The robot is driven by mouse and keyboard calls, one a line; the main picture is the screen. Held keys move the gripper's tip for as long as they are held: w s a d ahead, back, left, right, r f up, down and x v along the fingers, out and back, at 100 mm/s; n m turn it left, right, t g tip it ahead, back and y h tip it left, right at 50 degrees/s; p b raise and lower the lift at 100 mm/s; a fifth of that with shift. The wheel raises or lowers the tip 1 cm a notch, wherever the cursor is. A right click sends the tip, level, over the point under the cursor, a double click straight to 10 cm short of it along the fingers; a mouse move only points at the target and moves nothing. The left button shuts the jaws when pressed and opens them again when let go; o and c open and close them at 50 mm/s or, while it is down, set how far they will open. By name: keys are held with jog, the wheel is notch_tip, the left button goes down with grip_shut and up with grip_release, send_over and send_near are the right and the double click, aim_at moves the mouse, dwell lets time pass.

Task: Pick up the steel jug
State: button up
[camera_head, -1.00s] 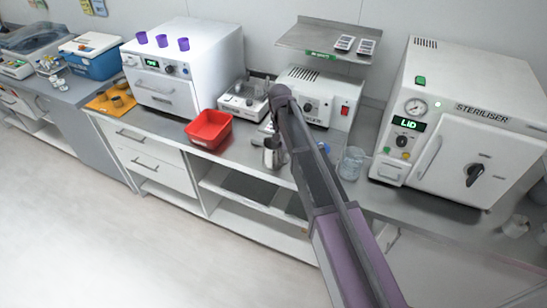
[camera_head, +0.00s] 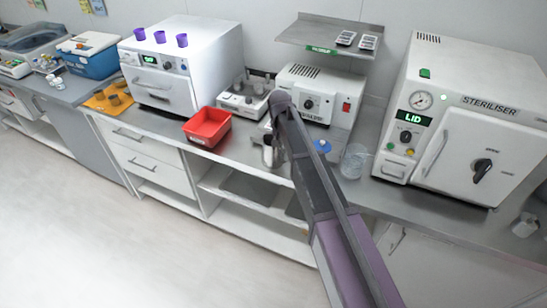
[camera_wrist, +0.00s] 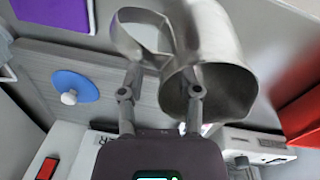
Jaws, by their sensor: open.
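The steel jug (camera_head: 268,156) stands near the front edge of the steel counter, partly hidden by my arm and gripper in the head view. In the wrist view the jug (camera_wrist: 215,45) is large and close, its open mouth towards the camera and its loop handle at the upper left. My gripper (camera_wrist: 161,88) is open. Its left finger is at the handle and its right finger overlaps the jug's mouth, so the handle-side wall lies between them. I cannot tell whether either finger touches. In the head view my gripper (camera_head: 270,135) is at the jug's top.
A red bin (camera_head: 208,128) stands left of the jug. A blue round lid (camera_head: 321,146) and a clear glass beaker (camera_head: 354,161) are to the right. The steriliser (camera_head: 470,120) stands further right. A small bench device (camera_head: 243,100) is behind. The floor in front is clear.

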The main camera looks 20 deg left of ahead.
jog(key=shift+f, duration=0.45)
dwell(0.3)
grip_shut()
